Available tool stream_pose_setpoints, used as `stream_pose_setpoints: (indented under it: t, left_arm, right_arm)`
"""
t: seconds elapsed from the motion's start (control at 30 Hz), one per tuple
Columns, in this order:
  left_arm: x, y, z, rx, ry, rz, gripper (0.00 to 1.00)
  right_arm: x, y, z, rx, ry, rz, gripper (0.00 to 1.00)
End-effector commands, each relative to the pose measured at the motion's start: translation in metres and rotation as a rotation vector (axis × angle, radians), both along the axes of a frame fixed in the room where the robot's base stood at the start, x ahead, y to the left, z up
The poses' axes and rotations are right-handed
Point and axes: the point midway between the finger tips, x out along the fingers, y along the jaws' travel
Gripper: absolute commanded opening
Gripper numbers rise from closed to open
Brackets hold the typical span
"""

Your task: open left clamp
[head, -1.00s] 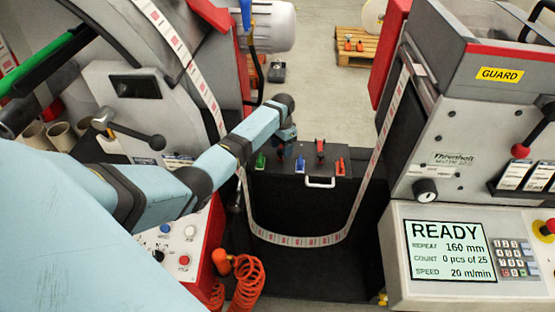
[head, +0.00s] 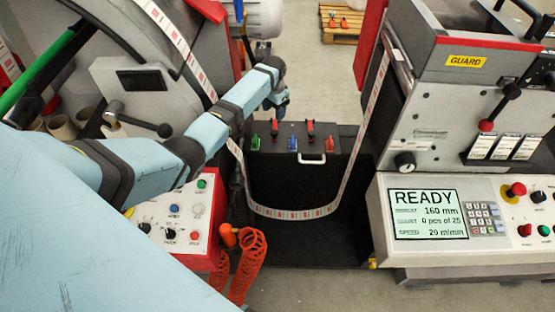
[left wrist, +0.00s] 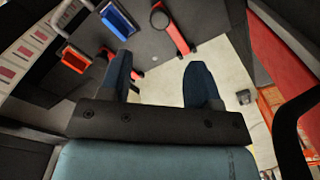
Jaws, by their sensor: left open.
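The left clamp (head: 274,129) has a red handle and stands on the black panel between a green and a blue clip. In the left wrist view a red lever (left wrist: 172,28), apparently the same clamp, is beyond the fingertips, outside the jaws. My left gripper (head: 278,108) hangs just behind the left clamp in the head view. Its two dark blue fingers (left wrist: 160,80) are apart, with no object held between them. The similar right clamp (head: 310,128) is farther right; in the left wrist view it is partly hidden by a finger. My right gripper is not in view.
The panel also has a blue clip (head: 292,144), a green clip (head: 255,142), an orange clip (head: 329,146) and a white handle (head: 311,160). A printed label web (head: 290,213) loops below. The READY screen (head: 428,212) is at right.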

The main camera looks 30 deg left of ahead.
Motion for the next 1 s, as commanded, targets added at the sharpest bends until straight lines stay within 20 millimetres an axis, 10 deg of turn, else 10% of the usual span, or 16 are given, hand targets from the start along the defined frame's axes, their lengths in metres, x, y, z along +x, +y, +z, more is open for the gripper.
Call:
stream_pose_setpoints:
  t: [0.2,1.0]
  left_arm:
    - [0.0,0.0,0.044,0.0,0.0,0.0,0.57]
    - [-0.09,-0.07,-0.082,0.039,-0.271,-0.067,0.57]
  right_arm:
    - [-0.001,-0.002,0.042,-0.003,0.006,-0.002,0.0]
    - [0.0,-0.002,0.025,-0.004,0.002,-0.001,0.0]
